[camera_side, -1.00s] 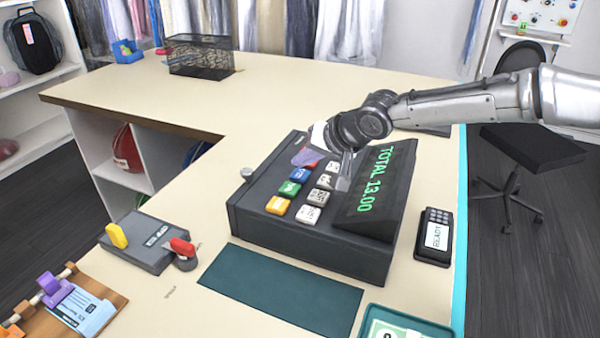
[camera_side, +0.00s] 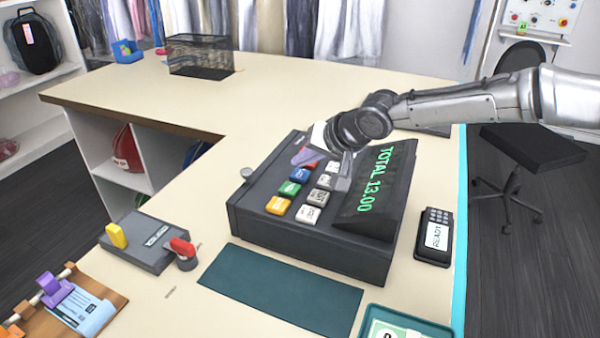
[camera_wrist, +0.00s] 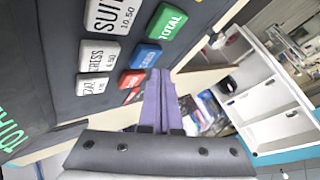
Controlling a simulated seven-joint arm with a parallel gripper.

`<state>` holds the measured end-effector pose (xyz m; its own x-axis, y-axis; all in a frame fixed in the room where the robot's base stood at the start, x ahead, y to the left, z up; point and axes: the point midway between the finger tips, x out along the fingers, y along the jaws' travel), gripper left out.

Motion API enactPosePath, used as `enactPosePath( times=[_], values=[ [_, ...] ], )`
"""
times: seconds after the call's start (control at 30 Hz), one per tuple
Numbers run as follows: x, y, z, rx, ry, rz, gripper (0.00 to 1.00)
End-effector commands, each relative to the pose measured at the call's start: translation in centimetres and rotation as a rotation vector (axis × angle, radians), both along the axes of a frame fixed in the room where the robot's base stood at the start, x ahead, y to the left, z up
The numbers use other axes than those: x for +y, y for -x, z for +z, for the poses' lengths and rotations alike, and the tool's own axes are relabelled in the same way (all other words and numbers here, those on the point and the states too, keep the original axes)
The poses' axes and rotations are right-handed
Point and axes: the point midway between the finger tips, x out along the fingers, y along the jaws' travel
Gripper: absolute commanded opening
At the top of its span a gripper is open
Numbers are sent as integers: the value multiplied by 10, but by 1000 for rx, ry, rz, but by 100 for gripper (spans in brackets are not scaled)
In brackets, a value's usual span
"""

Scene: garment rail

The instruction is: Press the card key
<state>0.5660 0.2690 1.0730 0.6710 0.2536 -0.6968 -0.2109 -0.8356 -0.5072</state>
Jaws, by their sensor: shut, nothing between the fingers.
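The dark cash register (camera_side: 310,248) stands on the counter with a block of keys. Its coloured keys are orange (camera_side: 277,205), green (camera_side: 290,188), blue (camera_side: 300,174) and red (camera_side: 312,164). In the wrist view the fingertips (camera_wrist: 159,72) are close to the blue and red keys; contact is unclear.
The sloped display (camera_side: 378,185) reads TOTAL 13.00, right of the white keys (camera_side: 318,197). A card terminal (camera_side: 435,237) reading READY stands at right. A grey device (camera_side: 145,243), a green mat (camera_side: 280,290) and a tray (camera_side: 400,322) lie nearer.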

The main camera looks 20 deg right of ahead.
Motion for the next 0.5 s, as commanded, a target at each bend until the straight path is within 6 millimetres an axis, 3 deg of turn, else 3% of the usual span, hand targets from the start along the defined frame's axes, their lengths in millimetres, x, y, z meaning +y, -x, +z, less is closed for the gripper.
enactPosePath(
  times=[0.5],
  values=[
    [0, 0, -9, 0, 0, 0, 0]
  ],
)
